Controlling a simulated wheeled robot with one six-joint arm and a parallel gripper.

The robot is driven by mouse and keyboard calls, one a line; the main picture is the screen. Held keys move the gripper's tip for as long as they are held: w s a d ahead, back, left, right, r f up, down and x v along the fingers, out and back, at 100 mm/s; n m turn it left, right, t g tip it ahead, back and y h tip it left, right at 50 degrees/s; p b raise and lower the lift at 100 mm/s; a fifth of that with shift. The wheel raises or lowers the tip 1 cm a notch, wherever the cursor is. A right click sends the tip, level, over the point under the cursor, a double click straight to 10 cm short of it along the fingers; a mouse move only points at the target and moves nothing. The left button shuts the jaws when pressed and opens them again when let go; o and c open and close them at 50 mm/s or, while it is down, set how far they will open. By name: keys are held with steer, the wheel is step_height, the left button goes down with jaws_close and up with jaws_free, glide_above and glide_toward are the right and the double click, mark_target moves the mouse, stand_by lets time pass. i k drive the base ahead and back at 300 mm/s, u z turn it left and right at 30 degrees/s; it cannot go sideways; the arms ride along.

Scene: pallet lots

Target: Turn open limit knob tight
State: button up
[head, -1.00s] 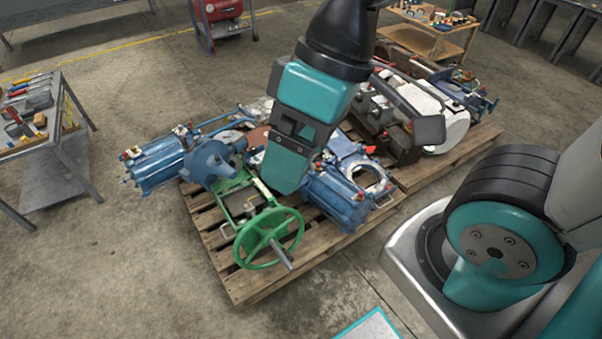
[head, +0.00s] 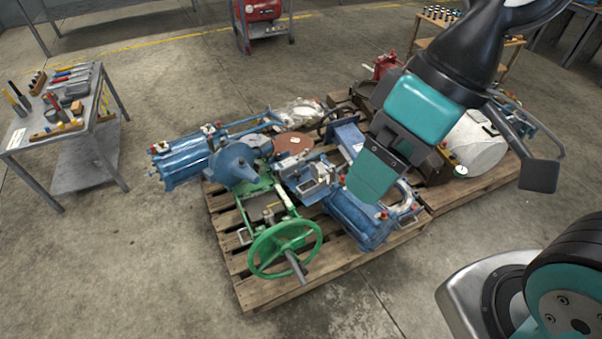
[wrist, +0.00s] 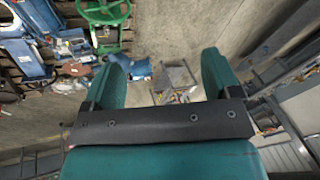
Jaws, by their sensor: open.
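Blue valve actuators (head: 360,218) with small red fittings lie on a wooden pallet (head: 265,293). A green handwheel (head: 285,249) on a green frame stands at the pallet's near side. I cannot tell which small fitting is the open limit knob. My gripper (head: 372,180), teal, hangs above the right-hand blue cylinder in the head view and hides part of the equipment behind it. In the wrist view its two fingers (wrist: 163,82) are wide apart with nothing between them. The handwheel (wrist: 103,10) and blue parts (wrist: 25,55) show at upper left there.
A grey table with tools (head: 60,130) stands at the left. A second loaded pallet (head: 478,187) adjoins on the right. A red machine (head: 258,10) and a wooden cart (head: 470,45) are at the back.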

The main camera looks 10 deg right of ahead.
mark_target(296, 173)
steer(key=u, duration=0.2)
steer(key=k, duration=0.35)
steer(key=z, duration=0.3)
steer(key=i, duration=0.75)
steer(key=u, duration=0.6)
steer(key=i, duration=0.4)
steer(key=u, duration=0.3)
